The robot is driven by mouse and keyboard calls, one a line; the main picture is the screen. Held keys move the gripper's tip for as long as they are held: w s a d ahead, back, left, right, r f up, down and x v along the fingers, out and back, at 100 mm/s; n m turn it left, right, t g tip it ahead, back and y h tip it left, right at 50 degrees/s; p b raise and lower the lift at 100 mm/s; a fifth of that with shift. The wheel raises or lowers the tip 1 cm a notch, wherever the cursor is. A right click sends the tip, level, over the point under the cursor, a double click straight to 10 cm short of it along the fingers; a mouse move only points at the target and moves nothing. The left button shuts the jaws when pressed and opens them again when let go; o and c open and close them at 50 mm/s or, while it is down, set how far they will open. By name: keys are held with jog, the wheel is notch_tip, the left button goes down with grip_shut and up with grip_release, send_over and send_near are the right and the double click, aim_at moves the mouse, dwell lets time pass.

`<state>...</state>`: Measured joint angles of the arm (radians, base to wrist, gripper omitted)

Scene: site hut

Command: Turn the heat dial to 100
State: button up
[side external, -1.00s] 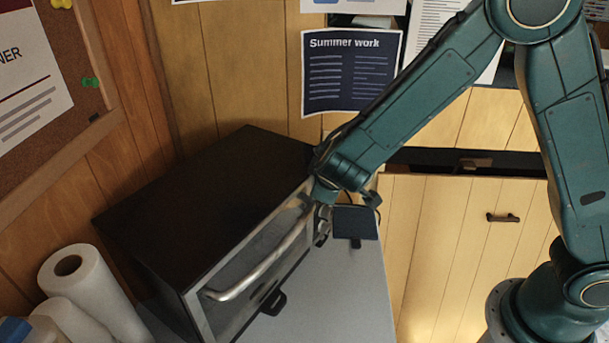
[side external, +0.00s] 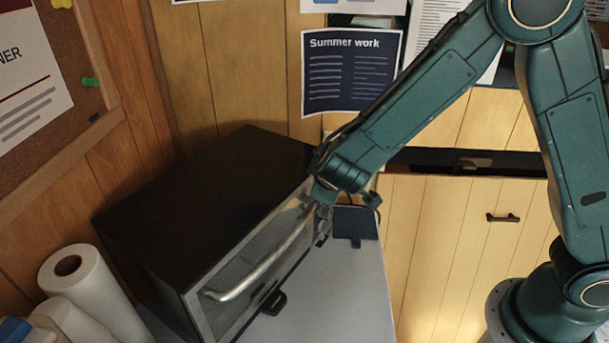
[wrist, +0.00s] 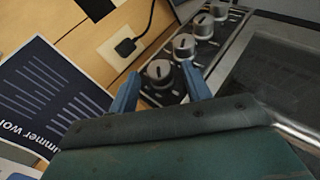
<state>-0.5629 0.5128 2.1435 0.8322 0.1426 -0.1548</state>
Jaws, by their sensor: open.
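The oven is a dark box (side external: 205,200) with a metal door handle (side external: 262,265), left of centre in the side view. Its control panel shows in the wrist view as a row of several silver dials with dark pointer lines. The nearest dial (wrist: 158,71) sits between the two fingertips of my gripper (wrist: 160,78). My gripper is open, with a finger on either side of this dial; I cannot tell whether they touch it. Other dials (wrist: 184,46) (wrist: 203,26) run up and right. Labels and scale numbers are too small to read. In the side view my gripper (side external: 322,222) is at the oven's far front corner.
The oven stands on a grey top (side external: 335,295). White paper rolls (side external: 85,285) stand at the lower left. A wooden wall with a dark "Summer work" sheet (side external: 350,72) is behind. A black plug (wrist: 125,47) is beside the dials in the wrist view.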

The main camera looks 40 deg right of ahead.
jog(key=v, duration=1.3)
jog(key=shift+s+r, duration=0.15)
jog(key=shift+s, duration=0.05)
jog(key=w+d+f+m+g+y, duration=0.2)
jog(key=w+d+f+g+y, duration=0.15)
jog(key=d+y, duration=0.25)
jog(key=d+r+y, duration=0.4)
jog(key=d+r, duration=0.3)
jog(key=shift+d+r+y, duration=0.15)
jog(key=shift+d+y, duration=0.15)
jog(key=shift+y, duration=0.1)
dwell(0.4)
jog(key=x, duration=1.3)
jog(key=shift+a+f, duration=0.15)
jog(key=shift+f, duration=0.2)
jog(key=shift+w, duration=0.15)
